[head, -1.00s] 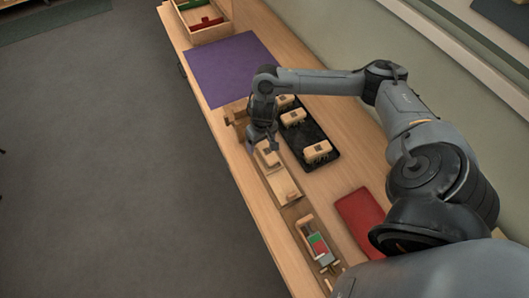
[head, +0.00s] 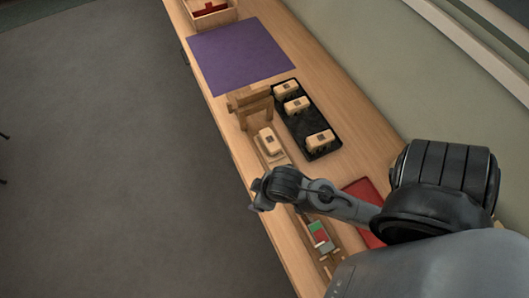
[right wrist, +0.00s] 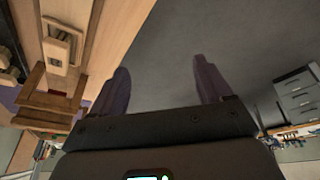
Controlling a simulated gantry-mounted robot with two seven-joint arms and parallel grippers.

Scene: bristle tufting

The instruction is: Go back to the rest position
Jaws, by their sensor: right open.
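My right gripper (head: 257,196) hangs out by the table's left edge in the head view, apart from the blocks. In the right wrist view its two fingers (right wrist: 162,85) are spread, with nothing between them and grey floor beyond. A pale block (head: 268,142) lies on the long wooden fixture (head: 279,159), beside the brown wooden stand (head: 252,105). The block (right wrist: 58,52) and the stand (right wrist: 47,100) also show at the left of the right wrist view. My left gripper is not in view.
A black tray (head: 303,124) holds three pale blocks. A purple mat (head: 238,55) and a wooden crate (head: 222,20) lie farther back. A holder with red and green pieces (head: 319,233) and a red pad (head: 362,190) are partly behind my arm. Open floor (head: 110,150) lies left.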

